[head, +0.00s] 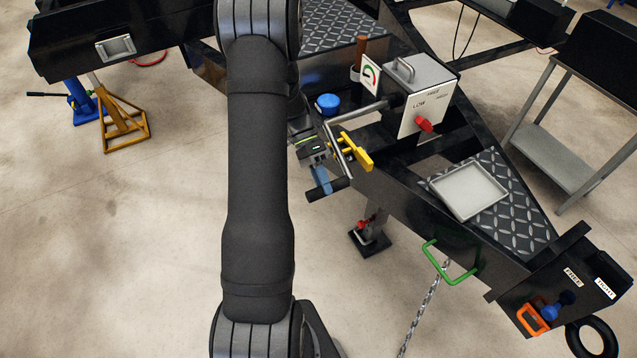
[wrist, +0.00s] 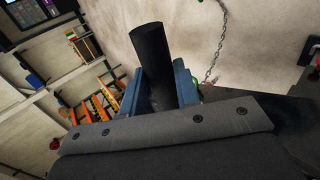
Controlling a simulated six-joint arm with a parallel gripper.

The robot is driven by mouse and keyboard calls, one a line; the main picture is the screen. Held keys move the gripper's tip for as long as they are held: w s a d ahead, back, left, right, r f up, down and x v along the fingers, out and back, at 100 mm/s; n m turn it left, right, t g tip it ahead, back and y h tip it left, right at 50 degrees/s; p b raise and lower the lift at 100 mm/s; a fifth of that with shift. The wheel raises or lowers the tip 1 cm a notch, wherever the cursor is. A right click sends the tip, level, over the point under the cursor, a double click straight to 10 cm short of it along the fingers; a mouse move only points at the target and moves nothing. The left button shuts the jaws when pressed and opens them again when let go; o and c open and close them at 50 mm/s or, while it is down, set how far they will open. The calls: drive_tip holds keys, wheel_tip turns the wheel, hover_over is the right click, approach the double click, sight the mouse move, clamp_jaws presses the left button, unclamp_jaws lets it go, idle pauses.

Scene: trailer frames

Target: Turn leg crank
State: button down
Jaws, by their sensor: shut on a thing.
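The leg crank (head: 348,110) is a bent grey rod that runs out from the grey box marked LOW (head: 425,95) and drops to a black cylindrical handle (head: 328,190). My gripper (head: 320,181) has blue fingers and is shut on that black handle, left of the trailer frame. In the wrist view the black handle (wrist: 153,60) stands up between the two blue fingers. A red knob (head: 424,124) sits on the box face below the lettering. The landing leg with its foot (head: 370,241) stands on the floor below the frame.
A yellow handle (head: 356,151) lies close to the crank rod. A blue cap (head: 327,104) is just behind it. A green handle (head: 450,265), a hanging chain (head: 425,305) and a grey tray (head: 468,191) are to the right. The floor at left is mostly open.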

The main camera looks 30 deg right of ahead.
drive_tip(key=r, duration=0.2)
drive_tip(key=s+r, duration=0.1)
drive_tip(key=r, duration=0.4)
drive_tip(key=shift+s+r, duration=0.2)
drive_tip(key=shift+r, duration=0.7)
drive_tip(key=shift+w+f, duration=0.1)
drive_tip(key=c, duration=1.2)
unclamp_jaws()
drive_tip(key=shift+o, duration=0.5)
drive_tip(key=v, duration=1.2)
